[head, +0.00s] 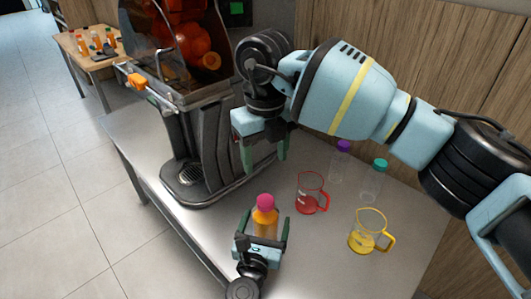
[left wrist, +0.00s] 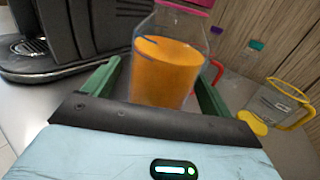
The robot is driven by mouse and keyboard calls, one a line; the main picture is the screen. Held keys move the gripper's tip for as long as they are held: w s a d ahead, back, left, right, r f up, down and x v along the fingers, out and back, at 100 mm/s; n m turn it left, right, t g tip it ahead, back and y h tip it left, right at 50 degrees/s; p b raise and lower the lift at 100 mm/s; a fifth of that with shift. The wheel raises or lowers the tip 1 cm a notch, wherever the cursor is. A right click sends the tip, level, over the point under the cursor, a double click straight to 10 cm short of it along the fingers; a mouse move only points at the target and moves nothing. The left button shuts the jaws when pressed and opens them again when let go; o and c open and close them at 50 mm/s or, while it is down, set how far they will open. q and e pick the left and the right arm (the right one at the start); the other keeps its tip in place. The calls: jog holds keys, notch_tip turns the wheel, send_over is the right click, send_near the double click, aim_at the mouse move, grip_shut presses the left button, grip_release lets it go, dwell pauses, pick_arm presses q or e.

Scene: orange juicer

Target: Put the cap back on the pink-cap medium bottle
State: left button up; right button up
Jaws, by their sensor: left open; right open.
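The pink-cap medium bottle (head: 266,219) stands upright near the table's front edge, filled with orange juice. Its pink cap (head: 265,201) sits on top of the neck in the head view. The left wrist view shows the bottle body (left wrist: 168,68) and only the cap's lower edge (left wrist: 186,7). My left gripper (head: 262,237) is open, its green fingers on either side of the bottle; whether they touch it is unclear. My right gripper (head: 264,155) is open and empty, fingers pointing down, above and behind the bottle in front of the juicer.
A large orange juicer (head: 205,140) stands at the table's left. A red jug (head: 311,195) and a yellow jug (head: 369,232) stand to the right. Purple-cap (head: 341,162) and teal-cap (head: 373,180) empty bottles stand behind them. A wooden wall closes the back.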

aim_at(262, 234)
pick_arm(q)
jog(key=shift+v, duration=3.95)
jog(key=shift+f, duration=0.1)
